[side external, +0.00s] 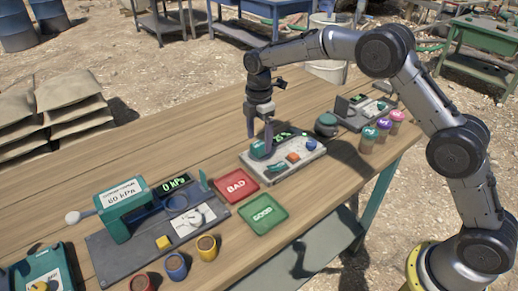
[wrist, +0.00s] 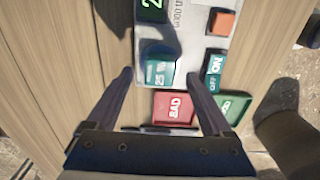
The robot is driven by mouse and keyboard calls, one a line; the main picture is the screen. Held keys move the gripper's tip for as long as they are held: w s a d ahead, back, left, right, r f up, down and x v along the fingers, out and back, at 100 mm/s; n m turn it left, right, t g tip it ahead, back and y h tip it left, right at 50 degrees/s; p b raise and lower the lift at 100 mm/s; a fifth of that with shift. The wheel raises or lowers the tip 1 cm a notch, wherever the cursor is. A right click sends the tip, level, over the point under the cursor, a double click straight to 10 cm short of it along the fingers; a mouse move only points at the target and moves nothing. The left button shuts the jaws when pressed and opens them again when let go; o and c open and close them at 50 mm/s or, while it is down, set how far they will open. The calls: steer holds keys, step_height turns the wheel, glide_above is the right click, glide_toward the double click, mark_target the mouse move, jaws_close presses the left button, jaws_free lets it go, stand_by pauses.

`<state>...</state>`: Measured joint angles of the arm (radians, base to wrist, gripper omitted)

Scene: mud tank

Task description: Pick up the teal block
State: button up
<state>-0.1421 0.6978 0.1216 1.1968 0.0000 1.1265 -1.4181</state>
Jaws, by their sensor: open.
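The teal block (wrist: 160,72), labelled "25 %", sits on the near end of a pale instrument plate (wrist: 190,55). In the side view the teal block (side external: 257,150) is partly hidden by my fingers. My gripper (side external: 267,145) points down over this end of the plate. In the wrist view my gripper (wrist: 160,78) is open, with one finger on each side of the block and a visible gap to both. Whether the fingertips are level with the block or above it, I cannot tell.
An orange block (side external: 293,156), a blue knob (side external: 311,145), a lit display (side external: 288,134) and a teal OFF/ON switch (wrist: 213,75) share the plate. The red BAD tray (side external: 236,186) and green GOOD tray (side external: 263,213) lie close by. A pressure tester (side external: 120,208) stands left.

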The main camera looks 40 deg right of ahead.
mark_target(259, 145)
steer(key=shift+f, duration=1.55)
steer(key=shift+c, duration=0.2)
steer(key=shift+r, duration=0.1)
jaws_close()
